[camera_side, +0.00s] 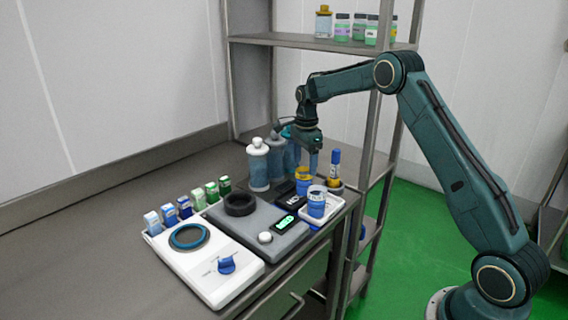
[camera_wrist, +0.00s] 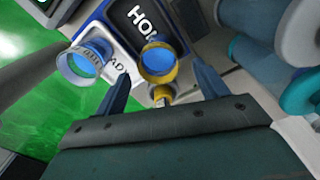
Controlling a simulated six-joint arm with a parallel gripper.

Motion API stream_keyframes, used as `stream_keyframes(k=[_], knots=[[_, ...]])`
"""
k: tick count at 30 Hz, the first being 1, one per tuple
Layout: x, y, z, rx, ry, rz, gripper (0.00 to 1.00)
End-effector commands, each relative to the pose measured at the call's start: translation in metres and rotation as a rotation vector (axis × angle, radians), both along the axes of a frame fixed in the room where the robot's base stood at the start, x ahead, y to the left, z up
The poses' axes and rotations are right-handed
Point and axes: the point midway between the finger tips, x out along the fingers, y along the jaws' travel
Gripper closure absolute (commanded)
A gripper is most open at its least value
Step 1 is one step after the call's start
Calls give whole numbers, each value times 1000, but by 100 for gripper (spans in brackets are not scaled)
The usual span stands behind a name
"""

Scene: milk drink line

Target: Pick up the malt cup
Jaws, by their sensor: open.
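A cup with a yellow rim and blue contents (camera_side: 303,174) stands on a dark pad labelled "HO…"; it also shows in the wrist view (camera_wrist: 158,64). A clear-rimmed cup with blue contents (camera_side: 316,207) stands in front of it on a white "…ADY" tray; it shows at the left in the wrist view (camera_wrist: 82,64). I cannot read which one is malt. My gripper (camera_side: 312,166) is open, pointing down, just above and beside the yellow-rimmed cup. In the wrist view its fingertips (camera_wrist: 160,70) lie either side of that cup; contact does not show.
A blue-capped tube (camera_side: 335,161) stands right of the cup. Large bottles (camera_side: 258,165) stand behind left. A grey unit with a black ring (camera_side: 240,204), a white scale (camera_side: 205,262) and several small cartons (camera_side: 184,207) fill the left. A shelf post (camera_side: 372,125) rises close behind.

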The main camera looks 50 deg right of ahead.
Motion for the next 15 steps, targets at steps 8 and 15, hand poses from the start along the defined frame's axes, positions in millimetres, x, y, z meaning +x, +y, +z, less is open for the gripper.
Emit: stream_keyframes(k=[8,15], knots=[[0,0,-7,0,0,0,28],[-1,1,-19,1,3,0,28]])
